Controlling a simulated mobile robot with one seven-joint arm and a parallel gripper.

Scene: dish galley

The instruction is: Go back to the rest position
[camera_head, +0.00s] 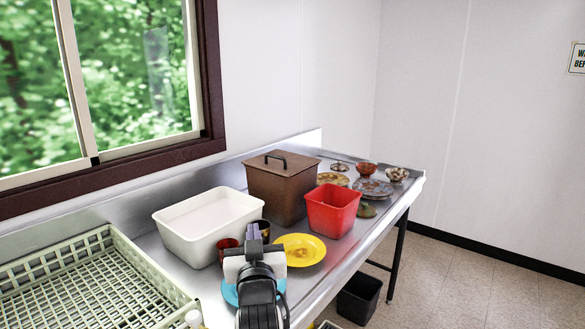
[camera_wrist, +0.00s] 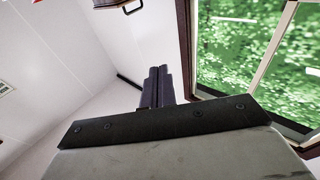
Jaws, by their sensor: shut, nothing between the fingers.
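My gripper (camera_head: 254,231) is in the lower middle of the head view, above the steel counter (camera_head: 183,262). Its fingers are shut with nothing between them. In the wrist view the two dark fingers (camera_wrist: 158,88) lie side by side and touch. Behind the gripper in the head view are a white tub (camera_head: 205,222), a dark red cup (camera_head: 227,246) and a dark cup (camera_head: 265,229). A yellow plate (camera_head: 310,250) is just right of it. A blue plate (camera_head: 229,292) is partly hidden behind my arm.
A pale green dish rack (camera_head: 75,280) fills the left. A brown lidded bin (camera_head: 275,190) and a red bin (camera_head: 333,213) stand farther back. Several bowls and plates (camera_head: 372,187) sit at the counter's far end. A black bin (camera_head: 359,298) is on the floor, which is clear to the right.

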